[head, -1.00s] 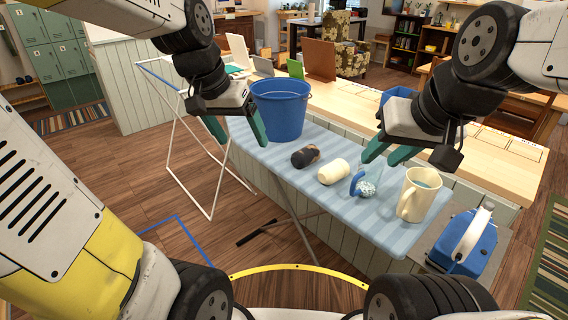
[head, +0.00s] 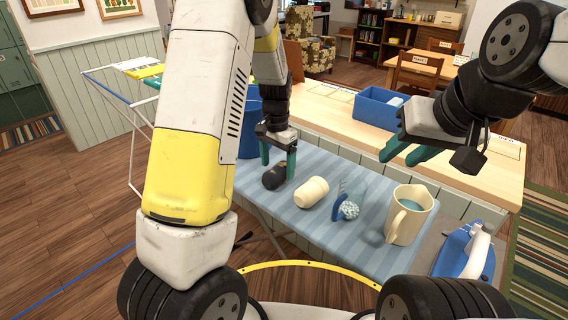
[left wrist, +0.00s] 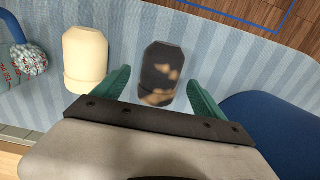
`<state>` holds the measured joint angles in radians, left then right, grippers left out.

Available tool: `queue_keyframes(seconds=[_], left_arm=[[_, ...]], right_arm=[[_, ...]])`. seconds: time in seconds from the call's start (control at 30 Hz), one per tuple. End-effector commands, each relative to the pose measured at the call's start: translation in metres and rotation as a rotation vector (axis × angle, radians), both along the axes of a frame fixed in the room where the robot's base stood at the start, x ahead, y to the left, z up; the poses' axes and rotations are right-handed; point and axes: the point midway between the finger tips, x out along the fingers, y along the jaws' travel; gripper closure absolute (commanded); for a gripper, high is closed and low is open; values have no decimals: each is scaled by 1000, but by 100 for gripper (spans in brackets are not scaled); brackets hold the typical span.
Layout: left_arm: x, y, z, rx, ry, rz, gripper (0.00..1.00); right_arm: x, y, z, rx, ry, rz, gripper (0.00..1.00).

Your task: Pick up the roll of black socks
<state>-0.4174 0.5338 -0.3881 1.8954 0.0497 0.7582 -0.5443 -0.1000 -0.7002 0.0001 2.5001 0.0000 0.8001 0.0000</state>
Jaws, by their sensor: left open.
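The roll of black socks (head: 274,177), dark with tan patches, lies on the blue striped ironing board. It also shows in the left wrist view (left wrist: 160,66). My left gripper (head: 278,168) is open and points down at the roll. In the left wrist view the roll lies between and just beyond the two green fingers (left wrist: 159,88), with a gap on each side. My right gripper (head: 408,156) is open and empty, above the board's far edge at the right.
A cream roll (head: 311,192) lies right beside the black one. A blue bucket (head: 249,130) stands close behind my left gripper.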

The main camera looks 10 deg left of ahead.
Motion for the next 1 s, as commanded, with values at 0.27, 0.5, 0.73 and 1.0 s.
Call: queue_keyframes(seconds=[0.27,0.5,0.73,1.0], left_arm=[[1,0,-38,1,3,1,19],[2,0,-41,0,0,1,19],[2,0,-41,0,0,1,56],[2,0,-40,0,0,1,85]], right_arm=[[0,0,0,0,0,0,64],[0,0,0,0,0,0,64],[0,0,0,0,0,0,64],[0,0,0,0,0,0,64]])
